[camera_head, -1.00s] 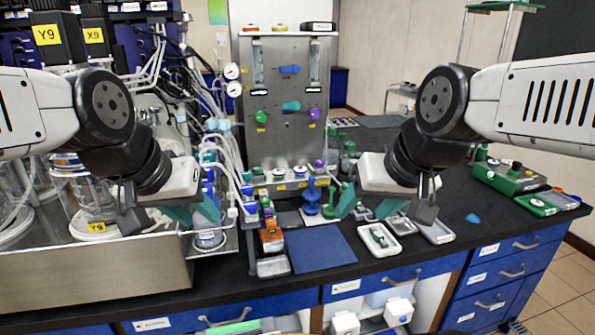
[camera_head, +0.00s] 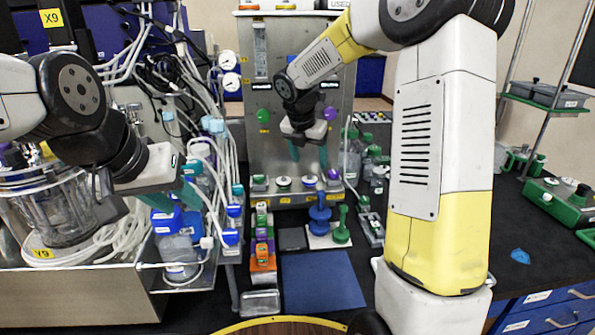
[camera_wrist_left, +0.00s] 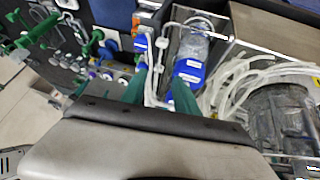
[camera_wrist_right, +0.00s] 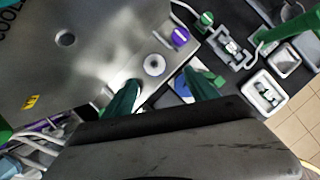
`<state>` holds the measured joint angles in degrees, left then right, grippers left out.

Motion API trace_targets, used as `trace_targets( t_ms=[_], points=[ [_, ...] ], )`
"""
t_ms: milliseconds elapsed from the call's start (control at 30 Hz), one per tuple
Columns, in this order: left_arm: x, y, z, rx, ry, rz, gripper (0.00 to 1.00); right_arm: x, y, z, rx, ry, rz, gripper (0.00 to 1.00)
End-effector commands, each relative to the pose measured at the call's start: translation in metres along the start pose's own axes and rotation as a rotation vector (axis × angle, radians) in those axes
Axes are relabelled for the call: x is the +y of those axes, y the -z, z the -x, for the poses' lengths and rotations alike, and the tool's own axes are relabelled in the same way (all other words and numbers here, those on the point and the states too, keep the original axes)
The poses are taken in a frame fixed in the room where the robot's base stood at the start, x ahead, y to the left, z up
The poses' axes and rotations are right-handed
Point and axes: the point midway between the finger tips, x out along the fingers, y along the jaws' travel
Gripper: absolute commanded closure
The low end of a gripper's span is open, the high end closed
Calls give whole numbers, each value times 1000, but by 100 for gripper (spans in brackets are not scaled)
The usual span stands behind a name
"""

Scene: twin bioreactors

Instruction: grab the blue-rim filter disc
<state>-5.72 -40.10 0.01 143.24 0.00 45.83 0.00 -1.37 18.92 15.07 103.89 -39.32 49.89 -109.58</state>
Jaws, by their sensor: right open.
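A small disc that looks blue-rimmed (camera_head: 309,181) sits on the ledge at the foot of the steel panel, between a white-and-dark disc (camera_head: 284,184) and a purple piece (camera_head: 333,176). My right gripper (camera_head: 308,160) is open and empty, pointing down just above it. In the right wrist view, a pale round disc (camera_wrist_right: 154,64) lies just beyond the open fingertips, beside the purple piece (camera_wrist_right: 180,37); its rim colour is unclear there. My left gripper (camera_head: 187,192) is open and empty beside the tubing at left.
A blue stand (camera_head: 320,214) and green stand (camera_head: 341,225) rise just in front of the ledge. A blue mat (camera_head: 320,280) lies clear on the black bench. Tubes and blue-capped bottles (camera_head: 173,240) crowd the left. Trays lie at right.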

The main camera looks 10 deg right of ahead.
Motion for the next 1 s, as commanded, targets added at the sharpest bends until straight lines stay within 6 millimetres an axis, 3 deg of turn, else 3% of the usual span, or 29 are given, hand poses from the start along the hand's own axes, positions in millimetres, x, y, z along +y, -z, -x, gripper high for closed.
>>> trace_targets(
  t_ms=[467,700,967,1000],
  points=[
    [0,0,0,0,0,0,64,7,2,-45,2,5,54,33],
    [0,0,0,0,0,0,64,10,4,-80,2,5,53,33],
    [0,0,0,0,0,0,64,10,3,-84,0,3,51,33],
    [0,0,0,0,0,0,64,10,3,-84,0,3,51,41]
  ],
)
